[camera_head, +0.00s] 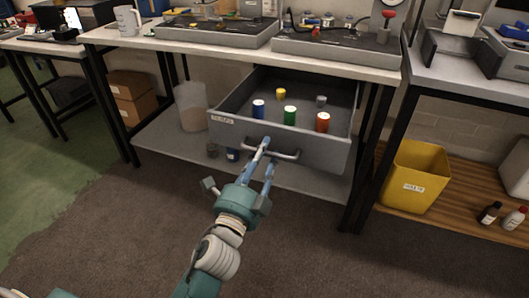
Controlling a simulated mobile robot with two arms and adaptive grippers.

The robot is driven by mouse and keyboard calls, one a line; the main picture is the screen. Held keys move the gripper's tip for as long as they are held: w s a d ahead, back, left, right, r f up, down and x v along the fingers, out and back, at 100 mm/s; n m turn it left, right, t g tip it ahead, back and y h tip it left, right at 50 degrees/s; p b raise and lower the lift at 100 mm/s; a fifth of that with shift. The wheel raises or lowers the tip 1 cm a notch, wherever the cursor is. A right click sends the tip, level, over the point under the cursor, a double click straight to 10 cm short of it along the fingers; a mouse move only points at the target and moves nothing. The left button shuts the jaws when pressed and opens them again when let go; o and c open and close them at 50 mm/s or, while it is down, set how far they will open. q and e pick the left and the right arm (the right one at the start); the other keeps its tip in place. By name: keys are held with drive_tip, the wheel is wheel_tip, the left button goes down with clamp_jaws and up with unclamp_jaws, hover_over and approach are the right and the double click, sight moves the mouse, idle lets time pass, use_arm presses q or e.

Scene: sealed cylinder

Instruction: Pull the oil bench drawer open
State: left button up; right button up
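The grey oil bench drawer (318,147) is pulled out under the middle bench, its inside visible. A metal bar handle (286,157) runs across its front, and a small white label is at the front's left end. Contact with the bar is hard to judge. Inside the drawer stand a blue (258,109), a green (290,115), an orange-red (323,122) and a yellow (281,94) cylinder.
A yellow bin (416,178) stands on a wooden low shelf at right, near small bottles (489,213). A lower shelf (165,142) under the bench holds a translucent container (191,106). The brown floor before the drawer is clear.

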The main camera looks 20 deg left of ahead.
use_arm(q)
drive_tip(key=s+f, duration=0.1)
drive_tip(key=s, duration=0.6)
drive_tip(key=shift+f, duration=0.15)
drive_tip(key=shift+a, duration=0.1)
